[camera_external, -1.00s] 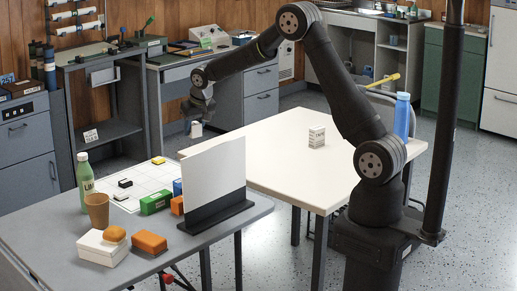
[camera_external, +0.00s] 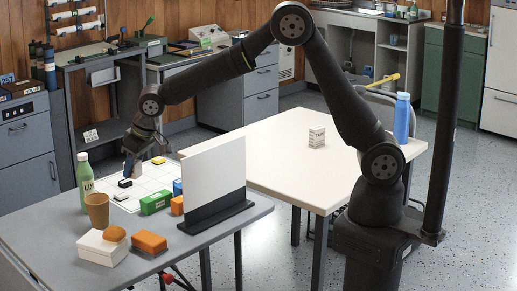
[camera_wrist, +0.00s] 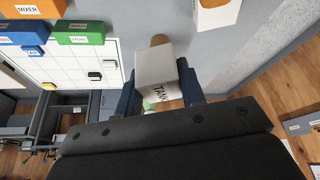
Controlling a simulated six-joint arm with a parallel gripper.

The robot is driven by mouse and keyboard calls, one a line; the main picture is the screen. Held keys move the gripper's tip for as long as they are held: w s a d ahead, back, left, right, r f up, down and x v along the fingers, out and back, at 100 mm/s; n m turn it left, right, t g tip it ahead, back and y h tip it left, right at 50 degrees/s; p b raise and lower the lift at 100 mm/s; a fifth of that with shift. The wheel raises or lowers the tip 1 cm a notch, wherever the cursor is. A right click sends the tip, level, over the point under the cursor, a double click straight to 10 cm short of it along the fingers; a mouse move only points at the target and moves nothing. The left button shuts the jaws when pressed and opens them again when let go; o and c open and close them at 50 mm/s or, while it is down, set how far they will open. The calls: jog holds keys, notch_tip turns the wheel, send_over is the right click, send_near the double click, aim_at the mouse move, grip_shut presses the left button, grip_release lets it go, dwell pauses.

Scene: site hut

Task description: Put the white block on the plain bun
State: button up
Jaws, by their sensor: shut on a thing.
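My gripper (camera_wrist: 160,85) is shut on a white block (camera_wrist: 158,68) with dark lettering on one side. In the external view my gripper (camera_external: 132,168) is above the far left part of the grey table, and the block is hard to make out there. The plain bun (camera_external: 114,234) is round and brown. It sits on a white box (camera_external: 98,250) at the table's front left, well apart from my gripper. In the wrist view the white box (camera_wrist: 218,17) is at the top edge and the bun is mostly cut off.
A green bottle (camera_external: 84,172) and a brown cup (camera_external: 97,210) stand at the left. An orange block (camera_external: 149,242) lies beside the white box. A white panel (camera_external: 215,178) stands upright on a black foot. Several small blocks lie on or near the gridded sheet (camera_external: 150,178).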

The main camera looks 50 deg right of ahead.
send_over(109, 227)
jog(key=s, duration=0.1)
jog(key=f, duration=0.7)
jog(key=shift+s+d, duration=0.15)
jog(key=shift+d, duration=0.15)
jog(key=shift+f, duration=1.85)
jog(key=shift+f, duration=0.15)
jog(key=o, duration=1)
jog(key=shift+r, duration=0.45)
jog(key=v, duration=1.1)
jog(key=shift+s+r, duration=0.15)
jog(key=shift+r, duration=0.05)
